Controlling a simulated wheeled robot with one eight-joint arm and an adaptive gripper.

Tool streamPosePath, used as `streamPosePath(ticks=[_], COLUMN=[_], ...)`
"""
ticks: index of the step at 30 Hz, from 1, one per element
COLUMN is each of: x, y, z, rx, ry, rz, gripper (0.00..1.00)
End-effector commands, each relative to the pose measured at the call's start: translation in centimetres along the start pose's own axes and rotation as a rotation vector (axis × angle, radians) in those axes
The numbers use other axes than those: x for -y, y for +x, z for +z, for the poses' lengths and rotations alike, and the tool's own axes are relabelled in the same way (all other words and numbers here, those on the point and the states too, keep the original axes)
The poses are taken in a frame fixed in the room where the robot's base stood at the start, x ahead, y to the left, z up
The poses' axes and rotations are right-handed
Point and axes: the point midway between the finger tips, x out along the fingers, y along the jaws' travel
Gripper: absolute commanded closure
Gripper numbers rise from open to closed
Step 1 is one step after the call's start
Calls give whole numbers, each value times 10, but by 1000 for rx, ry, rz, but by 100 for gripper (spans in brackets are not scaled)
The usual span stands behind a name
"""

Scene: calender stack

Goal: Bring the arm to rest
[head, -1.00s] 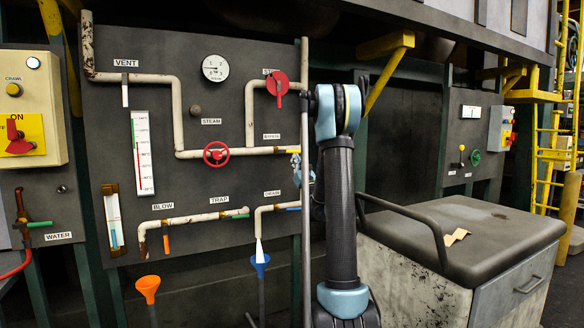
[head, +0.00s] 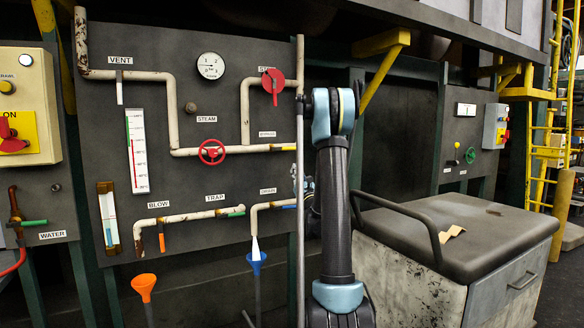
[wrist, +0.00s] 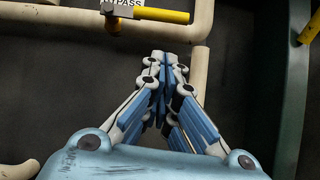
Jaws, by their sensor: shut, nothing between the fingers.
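My arm (head: 335,205) stands upright in the middle of the head view, in front of the right edge of the panel. My gripper is mostly hidden behind the arm there. In the wrist view my gripper (wrist: 166,62) is shut, its blue and white fingers together with nothing between them. It points toward the panel, below the yellow bypass handle (wrist: 165,14) and in front of a cream pipe (wrist: 198,75). I cannot tell its exact distance from the pipe.
A dark panel (head: 215,110) carries pipes, a red steam wheel (head: 212,152) and a gauge (head: 210,66). An orange funnel (head: 144,286) and a blue funnel (head: 256,262) stand below. A bench with a black rail (head: 400,215) is close to my arm's right.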

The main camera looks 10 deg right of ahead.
Motion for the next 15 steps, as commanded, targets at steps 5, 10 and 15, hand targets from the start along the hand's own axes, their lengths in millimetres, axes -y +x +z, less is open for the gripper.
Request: streamPosePath(ticks=[5,10,15], x=[2,2,2], y=[-32,-53,-62], z=[0,0,0], rx=[1,1,-1], ry=[-1,-1,4], rz=[0,-1,-3], gripper=[100,100,100])
